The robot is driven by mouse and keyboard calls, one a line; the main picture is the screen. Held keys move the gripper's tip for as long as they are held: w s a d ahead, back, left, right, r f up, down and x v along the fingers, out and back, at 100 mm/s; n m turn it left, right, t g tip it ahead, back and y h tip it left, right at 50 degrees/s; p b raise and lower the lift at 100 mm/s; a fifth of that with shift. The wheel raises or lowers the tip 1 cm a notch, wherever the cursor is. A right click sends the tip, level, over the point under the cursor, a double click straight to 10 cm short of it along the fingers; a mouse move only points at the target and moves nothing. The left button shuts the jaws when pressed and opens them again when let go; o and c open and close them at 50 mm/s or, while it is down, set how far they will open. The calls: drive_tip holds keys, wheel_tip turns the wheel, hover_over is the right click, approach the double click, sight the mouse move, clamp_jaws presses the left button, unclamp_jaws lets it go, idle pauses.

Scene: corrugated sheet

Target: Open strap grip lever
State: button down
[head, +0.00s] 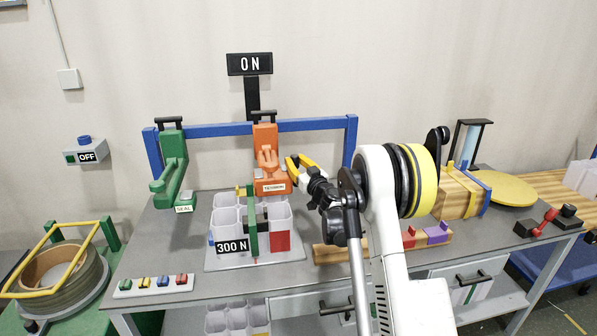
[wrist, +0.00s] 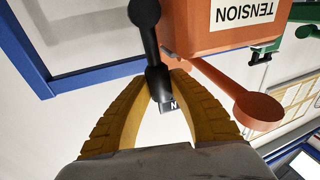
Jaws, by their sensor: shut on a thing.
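The orange strap tool (head: 265,150) with a TENSION label hangs from the blue frame in the head view. In the wrist view its orange body (wrist: 215,30) is at the top, with its label upside down. An orange lever with a round knob (wrist: 258,112) extends from it. A black lever with a rounded end (wrist: 146,14) stands beside the orange body. My gripper (wrist: 163,80) has its yellow fingers shut on this black lever's lower part. In the head view my gripper (head: 293,167) is at the tool's right side; the black lever cannot be made out there.
A green SEAL tool (head: 170,165) hangs to the left on the blue frame (head: 318,125). A grey bin rack (head: 228,262) with a 300 N label stands below. The ON sign (head: 250,64) is above.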

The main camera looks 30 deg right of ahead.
drive_tip(key=shift+s+d+f+m+b, duration=0.1)
drive_tip(key=shift+s+d+m+b, duration=0.15)
drive_tip(key=shift+d+m, duration=0.55)
drive_tip(key=shift+s+d+f+m+t+h+b, duration=0.1)
drive_tip(key=shift+d+m+t+h+b, duration=0.3)
drive_tip(key=shift+m, duration=0.6)
drive_tip(key=shift+s+d+f+m+t+h+b, duration=0.1)
drive_tip(key=shift+d+m+t+b, duration=0.15)
drive_tip(key=shift+d+m, duration=0.55)
drive_tip(key=shift+a+m, duration=0.2)
drive_tip(key=shift+m, duration=0.1)
drive_tip(key=c, duration=1.2)
unclamp_jaws()
drive_tip(key=shift+o, duration=0.2)
drive_tip(key=shift+s, duration=0.1)
drive_tip(key=v, duration=1.2)
